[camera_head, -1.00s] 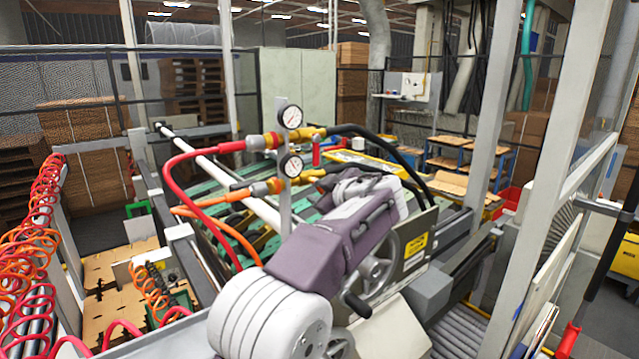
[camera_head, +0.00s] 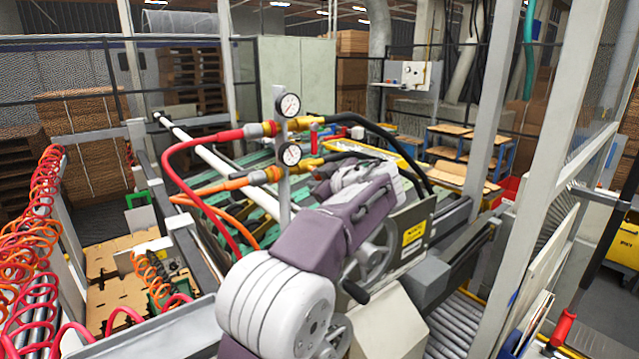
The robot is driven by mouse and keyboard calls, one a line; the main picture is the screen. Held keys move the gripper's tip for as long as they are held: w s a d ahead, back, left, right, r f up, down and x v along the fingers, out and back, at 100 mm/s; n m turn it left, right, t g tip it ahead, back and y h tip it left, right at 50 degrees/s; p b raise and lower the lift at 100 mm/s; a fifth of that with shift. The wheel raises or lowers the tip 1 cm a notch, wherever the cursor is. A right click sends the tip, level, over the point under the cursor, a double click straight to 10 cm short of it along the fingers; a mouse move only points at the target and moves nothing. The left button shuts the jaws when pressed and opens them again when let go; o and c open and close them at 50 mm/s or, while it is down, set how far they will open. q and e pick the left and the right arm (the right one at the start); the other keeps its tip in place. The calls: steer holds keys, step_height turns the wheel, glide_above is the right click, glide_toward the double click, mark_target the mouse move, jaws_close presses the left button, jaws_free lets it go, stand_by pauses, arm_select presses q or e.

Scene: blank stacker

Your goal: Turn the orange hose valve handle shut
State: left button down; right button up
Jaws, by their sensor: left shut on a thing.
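The orange hose (camera_head: 207,186) runs to a fitting (camera_head: 262,176) on an upright post, with brass valve parts (camera_head: 307,163) to the right of the post below the lower gauge. My left gripper (camera_head: 326,176) is at the right end of these parts, shut, with its purple-and-white arm reaching up from the bottom. The orange hose valve handle is hidden behind my gripper, so the grip itself does not show clearly. My right gripper is out of view.
Two round gauges, an upper one (camera_head: 288,105) and a lower one (camera_head: 289,154), sit on the post close to my gripper. Black hoses (camera_head: 370,133) arch to the right. A grey handwheel (camera_head: 372,262) and a panel with a yellow label (camera_head: 413,233) stand beside my arm.

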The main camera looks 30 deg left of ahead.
arm_select(q)
steer(key=shift+s+a+f+m+g+y, duration=0.15)
steer(key=shift+s+m+g, duration=0.15)
steer(key=shift+m+g, duration=0.25)
steer(key=shift+s+a+m+g+y, duration=0.15)
steer(key=shift+s+m+g, duration=0.25)
steer(key=shift+m, duration=0.4)
steer(key=shift+s+a+f+m+g+y, duration=0.1)
steer(key=shift+s+m+g+y, duration=0.15)
steer(key=shift+m+g, duration=0.3)
steer(key=c, duration=1.4)
jaws_free()
steer(key=shift+a, duration=0.1)
steer(key=b+v, duration=0.1)
steer(key=v, duration=0.8)
steer(key=shift+s+a, duration=0.1)
